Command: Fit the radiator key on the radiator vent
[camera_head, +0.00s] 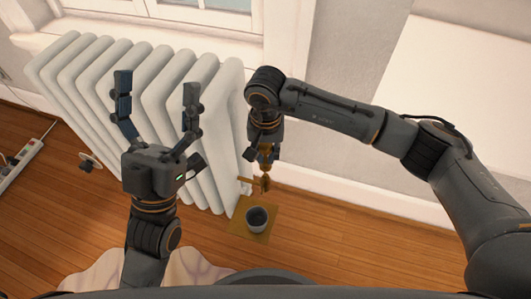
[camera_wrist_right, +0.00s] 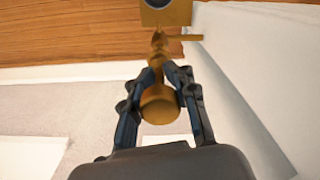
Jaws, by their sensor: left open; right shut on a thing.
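The white ribbed radiator (camera_head: 150,85) stands under the window. A small brass fitting, which looks like the vent (camera_head: 245,180), sticks out from its right end; a brass bar (camera_wrist_right: 190,37) also shows in the right wrist view. My right gripper (camera_head: 266,160) is shut on the brass radiator key (camera_head: 265,183), close to the right of that fitting. In the right wrist view the fingers grip the key's round head (camera_wrist_right: 158,103) and its stem points away. I cannot tell whether key and vent touch. My left gripper (camera_head: 157,95) is open and empty in front of the radiator.
A valve knob (camera_head: 90,163) is at the radiator's lower left. A power strip (camera_head: 18,165) lies at the far left.

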